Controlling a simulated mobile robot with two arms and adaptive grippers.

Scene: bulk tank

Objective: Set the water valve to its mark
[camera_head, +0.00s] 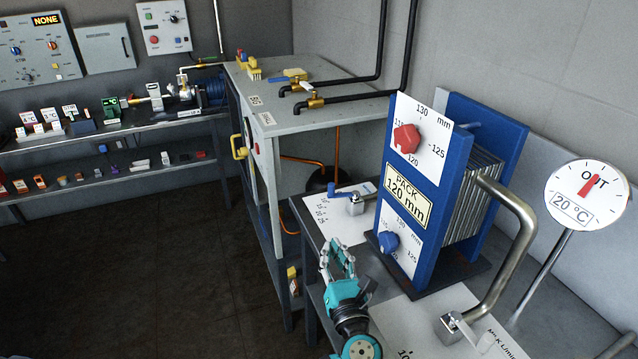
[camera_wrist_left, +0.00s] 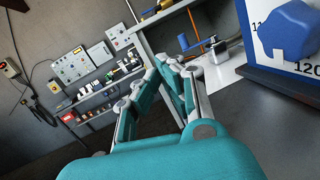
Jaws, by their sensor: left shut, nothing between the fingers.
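The card's numbers are too small to read surely. A larger valve body (camera_head: 452,322) with a bent metal pipe stands at the front on a card whose printing seems to read milk L/min. My left gripper (camera_head: 341,258), teal and grey, is shut and empty in front of the plate pack, apart from both valves; its fingers also show in the left wrist view (camera_wrist_left: 167,72).
The plate pack (camera_head: 435,165) has a red knob (camera_head: 406,138), a blue knob (camera_head: 388,242) and a sign reading PACK 120 mm. A round OUT 20 °C dial (camera_head: 588,192) stands at right. A grey cabinet (camera_head: 300,105) and loaded shelves (camera_head: 110,135) stand behind.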

